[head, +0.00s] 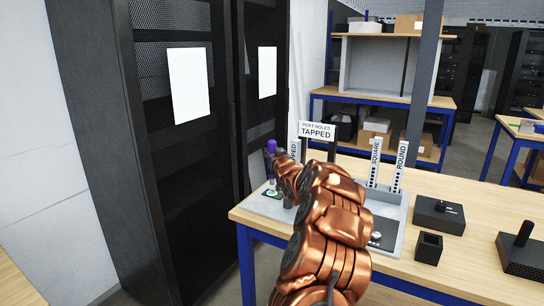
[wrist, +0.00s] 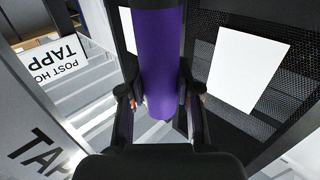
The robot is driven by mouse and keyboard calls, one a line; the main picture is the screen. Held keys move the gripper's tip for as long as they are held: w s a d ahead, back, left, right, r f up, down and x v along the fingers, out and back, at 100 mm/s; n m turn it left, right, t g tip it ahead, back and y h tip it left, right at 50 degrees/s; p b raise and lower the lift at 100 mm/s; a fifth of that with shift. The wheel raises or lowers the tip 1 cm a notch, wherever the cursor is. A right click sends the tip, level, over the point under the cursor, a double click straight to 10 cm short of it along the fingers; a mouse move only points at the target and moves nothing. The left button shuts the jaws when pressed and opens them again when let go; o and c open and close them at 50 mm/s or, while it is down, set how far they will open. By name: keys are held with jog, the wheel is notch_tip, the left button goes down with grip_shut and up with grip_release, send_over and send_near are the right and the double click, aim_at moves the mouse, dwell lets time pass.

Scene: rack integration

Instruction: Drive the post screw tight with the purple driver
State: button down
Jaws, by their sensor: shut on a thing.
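The purple driver (wrist: 162,50) stands between the two black fingers of my gripper (wrist: 160,97) in the wrist view, with a finger against each side of its handle. In the head view the top of the driver (head: 271,147) shows upright at the left end of the grey tray (head: 392,220). My copper-coloured arm hides most of my gripper there. The post screw and the driver's tip cannot be made out. A small green mark shows on a dark base just below the driver.
A "POST HOLES TAPPED" sign (head: 316,131) stands behind my arm. "SQUARE" (head: 375,155) and "ROUND" (head: 400,160) labels rise from the tray. Black blocks (head: 438,215) sit on the wooden bench at right. A tall black rack (head: 185,180) stands close on the left.

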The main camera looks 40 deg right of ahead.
aim_at(273, 144)
jog(key=shift+r+p, duration=1)
jog(key=shift+r, duration=1)
jog(key=shift+a, duration=0.1)
